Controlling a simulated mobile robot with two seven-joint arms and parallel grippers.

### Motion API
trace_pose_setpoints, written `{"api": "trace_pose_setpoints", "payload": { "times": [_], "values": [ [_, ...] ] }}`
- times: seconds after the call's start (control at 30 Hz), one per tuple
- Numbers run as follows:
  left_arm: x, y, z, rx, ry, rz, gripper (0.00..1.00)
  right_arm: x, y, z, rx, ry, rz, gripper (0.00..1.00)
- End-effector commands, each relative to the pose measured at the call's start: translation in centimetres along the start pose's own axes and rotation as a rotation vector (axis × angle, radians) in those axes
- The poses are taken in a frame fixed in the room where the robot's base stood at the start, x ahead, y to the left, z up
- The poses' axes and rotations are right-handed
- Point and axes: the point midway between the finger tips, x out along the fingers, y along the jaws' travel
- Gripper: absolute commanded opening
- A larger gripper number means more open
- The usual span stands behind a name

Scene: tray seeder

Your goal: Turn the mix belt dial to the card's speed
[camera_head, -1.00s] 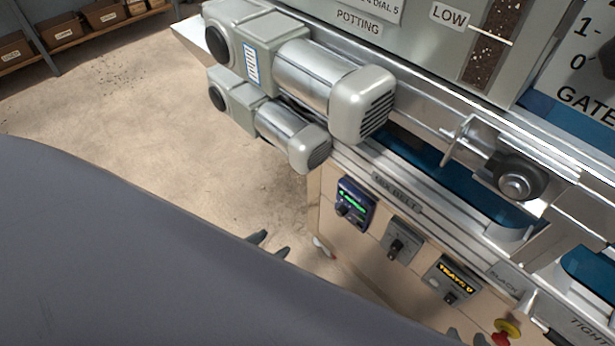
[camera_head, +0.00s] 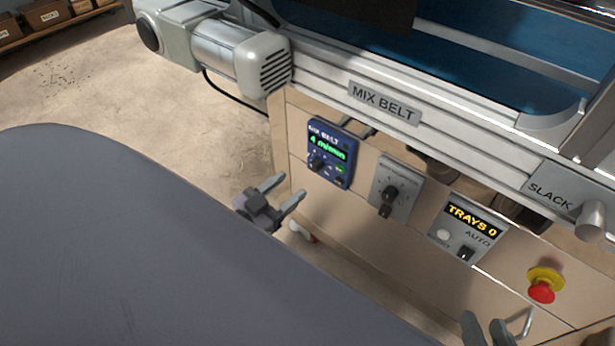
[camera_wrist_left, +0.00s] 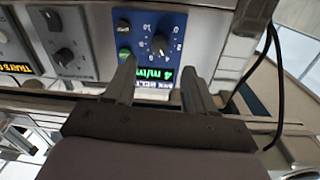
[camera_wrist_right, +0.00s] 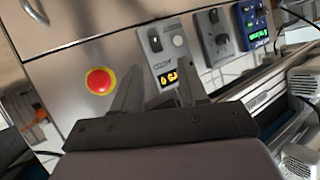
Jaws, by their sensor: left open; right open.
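The blue mix belt control box (camera_head: 329,153) is on the machine's tan front panel, with a green display reading 4 m/min. Its black dial (camera_head: 317,163) is at the lower left of the box. In the left wrist view the box (camera_wrist_left: 146,28) appears upside down, with the dial (camera_wrist_left: 159,43) between and beyond the fingers. My left gripper (camera_head: 282,192) is open and empty, left of and below the box, apart from it. My right gripper (camera_head: 487,333) is open and empty at the lower edge, below the tray counter. The speed card is not in view.
Right of the box are a grey dial panel (camera_head: 405,178), the TRAYS 0 counter (camera_head: 474,212) with a switch, and a red emergency stop (camera_head: 541,291) on yellow. A metal handle (camera_head: 525,322) is by my right gripper. A motor (camera_head: 235,57) overhangs at upper left.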

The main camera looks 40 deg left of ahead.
Motion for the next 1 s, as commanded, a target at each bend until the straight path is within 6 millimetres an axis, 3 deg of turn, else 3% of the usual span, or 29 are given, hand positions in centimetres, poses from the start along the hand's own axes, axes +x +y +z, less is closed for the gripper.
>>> {"api": "trace_pose_setpoints", "payload": {
  "times": [0.53,0.97,1.0],
  "values": [
    [6.2,0.0,0.1,0.001,0.005,0.001,0.55,1.1,-1.0,0.3,0.062,0.024,-0.063,0.43],
    [7.1,0.0,0.0,0.001,0.002,0.001,0.55,1.2,-1.2,0.2,0.073,0.026,-0.074,0.43],
    [7.1,0.0,0.0,0.001,0.002,0.001,0.42,1.2,-1.2,0.2,0.073,0.026,-0.074,0.43]
  ]
}}
